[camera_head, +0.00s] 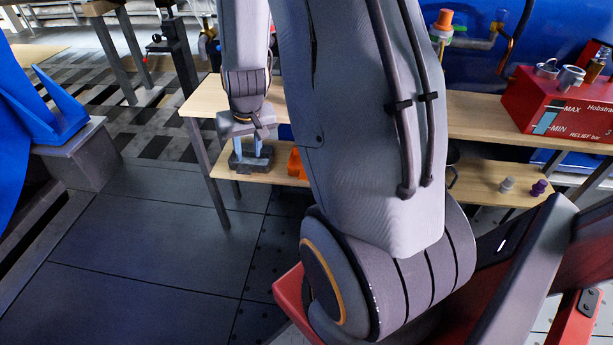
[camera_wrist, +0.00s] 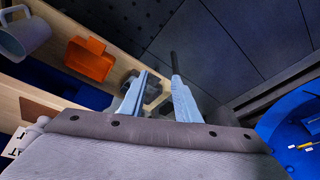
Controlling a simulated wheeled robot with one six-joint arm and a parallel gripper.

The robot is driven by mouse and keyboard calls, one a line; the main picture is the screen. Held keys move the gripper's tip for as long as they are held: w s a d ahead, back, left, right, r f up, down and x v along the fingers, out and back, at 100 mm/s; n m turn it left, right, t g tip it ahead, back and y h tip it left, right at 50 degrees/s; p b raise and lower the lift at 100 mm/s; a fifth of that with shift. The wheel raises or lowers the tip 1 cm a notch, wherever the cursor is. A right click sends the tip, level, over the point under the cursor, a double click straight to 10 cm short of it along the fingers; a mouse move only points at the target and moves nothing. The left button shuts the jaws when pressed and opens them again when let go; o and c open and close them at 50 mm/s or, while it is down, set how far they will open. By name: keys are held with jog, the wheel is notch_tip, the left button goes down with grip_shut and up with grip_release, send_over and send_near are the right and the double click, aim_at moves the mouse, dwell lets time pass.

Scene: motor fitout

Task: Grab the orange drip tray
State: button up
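The orange drip tray (camera_wrist: 91,60) lies on the wooden shelf in the wrist view, left of my gripper and apart from it. In the head view the drip tray (camera_head: 296,164) shows as a small orange piece on the lower shelf, mostly hidden behind my arm. My gripper (camera_wrist: 158,88) is open, with a gap between its two pale blue fingers and nothing visibly held. In the head view my gripper (camera_head: 248,152) hangs in front of the table's left end, left of the drip tray, with a dark block behind its fingers.
The wooden table (camera_head: 205,98) stands above a lower shelf (camera_head: 474,186). A grey mug (camera_wrist: 24,36) is beside the drip tray. A red box (camera_head: 560,105) stands on the tabletop at right. Floor (camera_head: 150,240) at left is clear.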

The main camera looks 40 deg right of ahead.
jog(key=w+d+f+m+h+b, duration=0.15)
jog(key=w+d+f+b, duration=0.3)
jog(key=d+f, duration=0.55)
jog(key=m+t+h+b, duration=0.2)
jog(key=b, duration=0.2)
send_near(289, 165)
jog(key=shift+x, duration=1.25)
jog(key=x, duration=0.5)
jog(key=shift+w+f+b, duration=0.1)
jog(key=shift+f+b, duration=0.15)
jog(key=shift+b, duration=0.15)
grip_shut()
